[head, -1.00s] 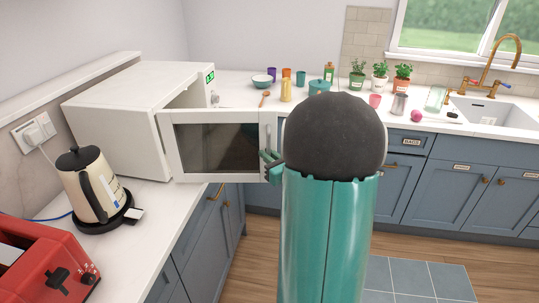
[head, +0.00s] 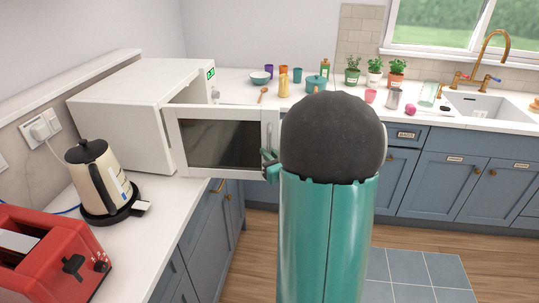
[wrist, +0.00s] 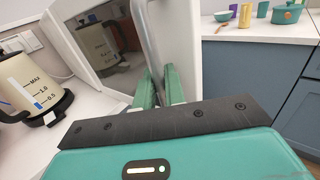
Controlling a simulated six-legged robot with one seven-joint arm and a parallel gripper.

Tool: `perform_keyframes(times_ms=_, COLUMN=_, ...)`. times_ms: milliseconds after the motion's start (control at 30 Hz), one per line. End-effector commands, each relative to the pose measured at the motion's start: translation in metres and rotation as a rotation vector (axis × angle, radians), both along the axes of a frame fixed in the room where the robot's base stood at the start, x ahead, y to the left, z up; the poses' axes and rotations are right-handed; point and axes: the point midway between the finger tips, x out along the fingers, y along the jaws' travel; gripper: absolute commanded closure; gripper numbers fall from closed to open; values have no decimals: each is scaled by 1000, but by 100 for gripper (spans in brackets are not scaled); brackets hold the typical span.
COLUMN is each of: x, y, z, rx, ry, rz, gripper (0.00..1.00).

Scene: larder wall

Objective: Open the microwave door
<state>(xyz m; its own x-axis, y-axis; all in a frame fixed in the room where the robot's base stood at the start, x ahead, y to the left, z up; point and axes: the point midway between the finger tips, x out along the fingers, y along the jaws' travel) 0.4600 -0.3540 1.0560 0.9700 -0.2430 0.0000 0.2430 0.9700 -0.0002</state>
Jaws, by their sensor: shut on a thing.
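The white microwave (head: 125,105) stands on the left counter. Its door (head: 222,112) is swung well open, with the dark glass facing me. The upright metal handle (head: 271,133) is at the door's right edge; in the wrist view the handle (wrist: 151,45) runs down between my fingers. My gripper (head: 270,162) is shut on the handle near its lower part; in the wrist view its green fingers (wrist: 159,88) are on either side of the bar. My arm hides part of the scene right of the door.
A cream kettle (head: 98,180) stands on its base in front of the microwave. A red toaster (head: 50,255) is at the near left. Cups, a teal pot (head: 316,84) and plants line the back counter. The floor (head: 410,240) at right is clear.

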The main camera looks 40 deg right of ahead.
Motion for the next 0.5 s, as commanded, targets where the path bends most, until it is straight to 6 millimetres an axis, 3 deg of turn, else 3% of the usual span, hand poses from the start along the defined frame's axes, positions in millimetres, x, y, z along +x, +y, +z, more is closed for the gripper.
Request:
perform_keyframes(times_ms=167, x=2, y=3, z=1, rx=0, ry=-2, rz=8, gripper=100)
perform_keyframes(times_ms=200, x=2, y=3, z=1, rx=0, ry=-2, rz=8, gripper=85)
perform_keyframes(times_ms=500, x=0, y=3, z=0, rx=0, ry=-1, rz=3, gripper=84)
